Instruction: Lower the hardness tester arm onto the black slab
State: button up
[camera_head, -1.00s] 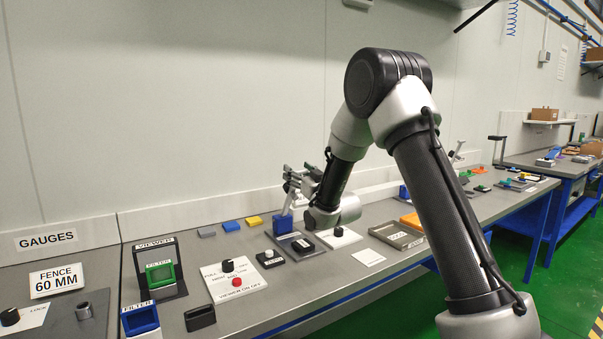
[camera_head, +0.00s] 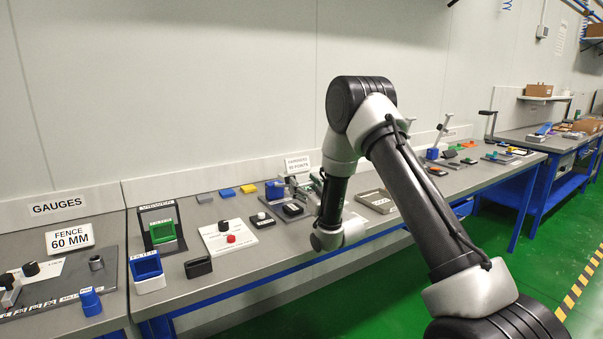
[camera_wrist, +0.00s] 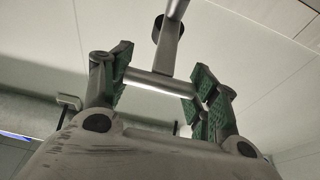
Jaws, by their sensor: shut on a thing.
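The hardness tester arm is a silver rod (camera_wrist: 168,58) with a metal crossbar (camera_wrist: 160,84) at its end, in the wrist view. My gripper (camera_wrist: 158,82) has its green-padded fingers at the two ends of this bar and is shut on it. A dark round piece sits by the rod. In the head view the tester's blue base (camera_head: 274,190) stands on the bench, with the black slab (camera_head: 292,209) in front of it. My gripper (camera_head: 317,184) is right of the base, partly hidden by my wrist. Contact between arm and slab cannot be seen.
A white panel with black and red knobs (camera_head: 230,238) and a small black-topped block (camera_head: 262,219) lie left of the slab. A grey tray (camera_head: 377,201) lies right of my wrist. A sign (camera_head: 298,163) stands behind the tester. The wall rises close behind.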

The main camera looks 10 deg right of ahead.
jog(key=shift+s+d+f, duration=0.1)
jog(key=shift+s+f, duration=0.1)
jog(key=shift+f, duration=0.5)
jog(key=shift+s+f, duration=0.2)
jog(key=shift+f, duration=0.45)
jog(key=o, duration=1.5)
jog(key=shift+c, duration=0.2)
jog(key=s+d, duration=0.4)
jog(key=s, duration=0.8)
jog(key=shift+s+f, duration=0.15)
jog(key=shift+s, duration=0.1)
